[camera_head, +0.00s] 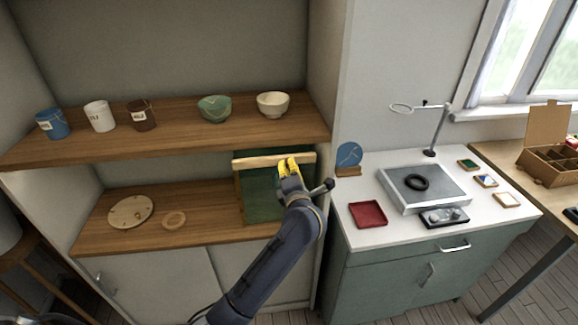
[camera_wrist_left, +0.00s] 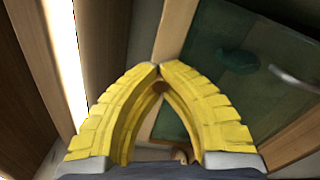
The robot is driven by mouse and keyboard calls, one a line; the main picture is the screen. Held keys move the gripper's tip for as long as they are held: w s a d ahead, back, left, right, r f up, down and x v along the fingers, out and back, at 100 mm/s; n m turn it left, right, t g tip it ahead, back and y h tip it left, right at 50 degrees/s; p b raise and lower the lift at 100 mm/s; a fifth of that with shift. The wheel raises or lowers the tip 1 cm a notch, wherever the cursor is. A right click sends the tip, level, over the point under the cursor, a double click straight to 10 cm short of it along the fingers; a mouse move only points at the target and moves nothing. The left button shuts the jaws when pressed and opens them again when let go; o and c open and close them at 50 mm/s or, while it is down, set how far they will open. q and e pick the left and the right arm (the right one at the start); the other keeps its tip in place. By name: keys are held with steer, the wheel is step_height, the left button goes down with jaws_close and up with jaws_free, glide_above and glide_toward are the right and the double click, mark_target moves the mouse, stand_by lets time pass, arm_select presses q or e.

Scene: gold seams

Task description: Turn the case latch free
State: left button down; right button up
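The case (camera_head: 265,205) stands on the lower shelf, with a pale wooden frame and a green front. In the left wrist view its green panel (camera_wrist_left: 215,50) fills the upper right, behind wooden frame strips. My left gripper (camera_head: 288,163) is at the case's top edge, and its yellow fingers (camera_wrist_left: 158,68) come together at the tips. A small brown round piece (camera_wrist_left: 160,87), possibly the latch, shows just inside the fingertips; I cannot tell whether it is gripped. The latch is not clear in the head view. My right gripper is not in view.
The upper shelf (camera_head: 180,128) above the case carries cups and bowls. A round wooden disc (camera_head: 130,211) and a small ring dish (camera_head: 174,220) lie left of the case. The cabinet's side wall stands close on the right, then a white counter with a red tray (camera_head: 368,214).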

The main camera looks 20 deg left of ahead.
arm_select(q)
steer(key=n, duration=1.3)
steer(key=shift+f+n, duration=0.1)
steer(key=shift+n, duration=0.2)
stand_by(0.4)
steer(key=c, duration=1.3)
jaws_free()
steer(key=shift+s, duration=0.1)
steer(key=v, duration=1.2)
steer(key=shift+d, duration=0.1)
